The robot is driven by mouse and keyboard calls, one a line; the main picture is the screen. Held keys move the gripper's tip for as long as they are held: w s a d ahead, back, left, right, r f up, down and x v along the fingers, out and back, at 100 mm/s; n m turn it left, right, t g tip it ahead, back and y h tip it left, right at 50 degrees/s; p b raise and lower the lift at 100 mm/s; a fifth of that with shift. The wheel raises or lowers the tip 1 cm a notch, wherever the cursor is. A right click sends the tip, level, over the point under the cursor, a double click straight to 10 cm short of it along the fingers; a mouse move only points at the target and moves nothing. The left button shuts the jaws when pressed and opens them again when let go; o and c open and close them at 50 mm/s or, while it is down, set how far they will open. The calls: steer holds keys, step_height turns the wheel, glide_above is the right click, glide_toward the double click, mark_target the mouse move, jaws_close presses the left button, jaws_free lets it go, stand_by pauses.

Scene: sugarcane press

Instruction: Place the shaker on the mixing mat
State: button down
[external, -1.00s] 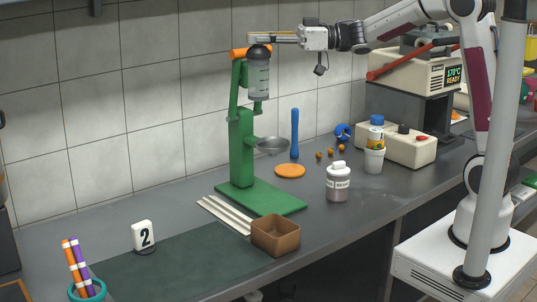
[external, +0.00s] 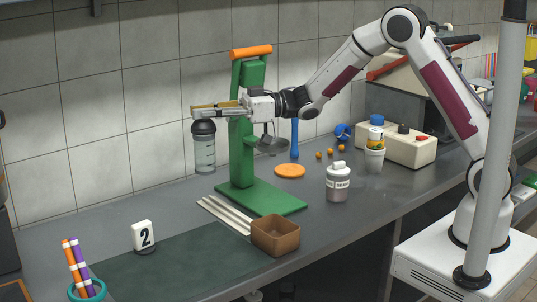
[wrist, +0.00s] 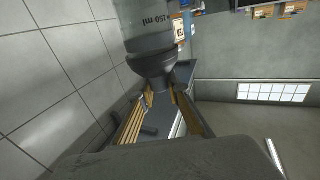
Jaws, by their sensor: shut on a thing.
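My gripper (external: 205,108) is shut on the dark cap of the shaker (external: 204,153), a clear bottle with markings. The shaker hangs upright in the air, left of the green press, well above the counter. The wrist view shows the shaker (wrist: 152,38) large at the top, its dark cap between my gripper's fingers (wrist: 157,97). The mixing mat appears to be the dark green mat (external: 180,266) flat on the counter at the front left, lower in the picture than the shaker and apart from it.
The green press (external: 242,150) stands right of the shaker. Pale sticks (external: 224,214) and a brown box (external: 275,235) border the mat.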

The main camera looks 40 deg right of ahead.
glide_above(203, 169)
steer(key=x, duration=0.3)
step_height(203, 169, down, 8)
steer(key=shift+w+d+r, duration=0.1)
steer(key=shift+w+r, duration=0.05)
steer(key=shift+f, duration=3.2)
steer(key=shift+f, duration=1.95)
steer(key=c, duration=2)
jaws_free()
steer(key=shift+o, duration=0.2)
